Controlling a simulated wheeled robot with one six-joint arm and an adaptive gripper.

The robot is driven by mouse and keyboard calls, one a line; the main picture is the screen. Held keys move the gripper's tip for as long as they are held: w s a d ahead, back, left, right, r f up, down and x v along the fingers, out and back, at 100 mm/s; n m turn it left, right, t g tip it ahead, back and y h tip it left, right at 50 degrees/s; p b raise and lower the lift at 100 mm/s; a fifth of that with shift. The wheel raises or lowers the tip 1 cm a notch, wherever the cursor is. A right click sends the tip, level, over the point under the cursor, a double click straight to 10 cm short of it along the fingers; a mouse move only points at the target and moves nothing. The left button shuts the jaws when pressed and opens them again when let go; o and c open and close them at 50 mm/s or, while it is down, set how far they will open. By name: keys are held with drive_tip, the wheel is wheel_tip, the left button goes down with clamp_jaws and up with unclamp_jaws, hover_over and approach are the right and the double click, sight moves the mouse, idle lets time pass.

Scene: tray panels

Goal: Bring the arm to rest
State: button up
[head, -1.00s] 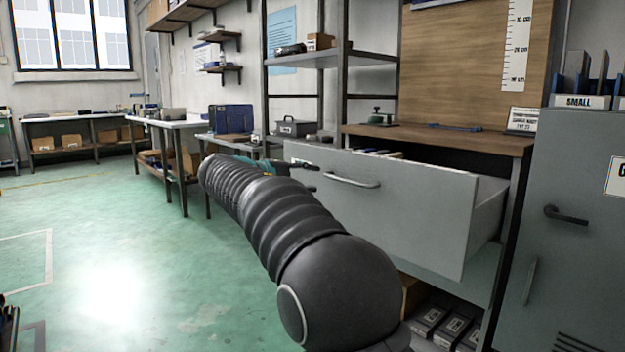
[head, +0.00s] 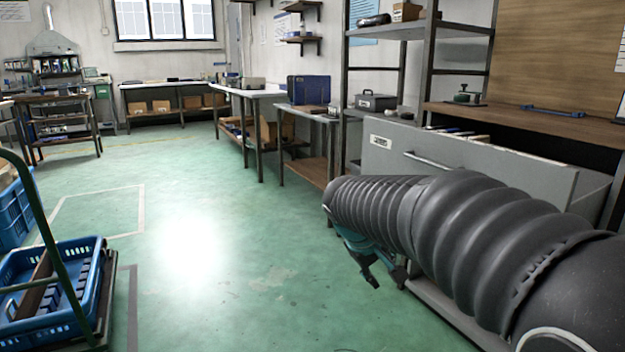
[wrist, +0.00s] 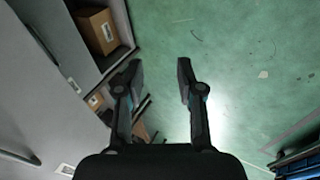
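My gripper (head: 384,272) hangs below the end of my arm, over the green floor in front of the open drawer. In the wrist view my gripper (wrist: 158,75) has its two fingers apart with only floor between them, so it is open and empty. My dark ribbed arm covers the lower right of the head view and hides part of the drawer front. The grey drawer (head: 385,150) is pulled out under the wooden worktop, and the tops of several items show inside it.
Blue crates (head: 25,270) on a trolley stand at the left. A metal shelf rack (head: 385,35) and side tables (head: 250,95) line the wall. In the wrist view a cardboard box (wrist: 97,32) sits on a low shelf. The floor in the middle is clear.

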drive_tip(key=s+d+r+m+y+p, duration=0.1)
drive_tip(key=s+r+m+y+p, duration=0.1)
drive_tip(key=s, duration=1)
drive_tip(key=s+r+m+t+y+p, duration=0.1)
drive_tip(key=s+r+m+y+p, duration=0.1)
drive_tip(key=s, duration=1.1)
drive_tip(key=m+p, duration=0.1)
drive_tip(key=p, duration=0.1)
drive_tip(key=shift+s+d+r+t+y+p, duration=0.25)
drive_tip(key=shift+d+r+t+y+p, duration=0.05)
drive_tip(key=shift+d, duration=0.05)
